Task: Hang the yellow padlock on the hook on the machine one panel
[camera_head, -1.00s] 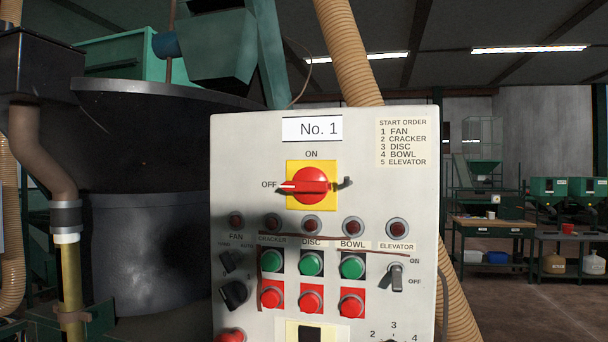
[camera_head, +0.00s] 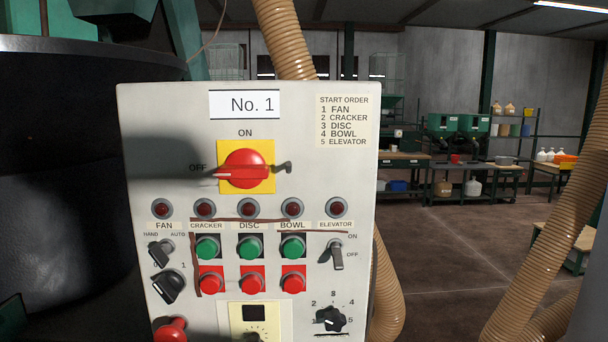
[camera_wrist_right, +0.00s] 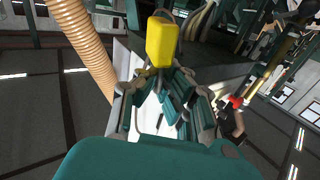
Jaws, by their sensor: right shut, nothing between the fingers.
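The machine one panel (camera_head: 250,300) is a pale box labelled No. 1. A small dark hook (camera_head: 284,168) sits at the right of its red rotary switch (camera_head: 244,169); nothing hangs on it in the head view. My left gripper is in neither view.
A ribbed tan hose (camera_head: 286,40) rises behind the panel; another hose (camera_head: 560,210) stands at the right. A dark round vat (camera_head: 60,180) is at left. Workbenches (camera_head: 465,163) stand far back, with open floor before them.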

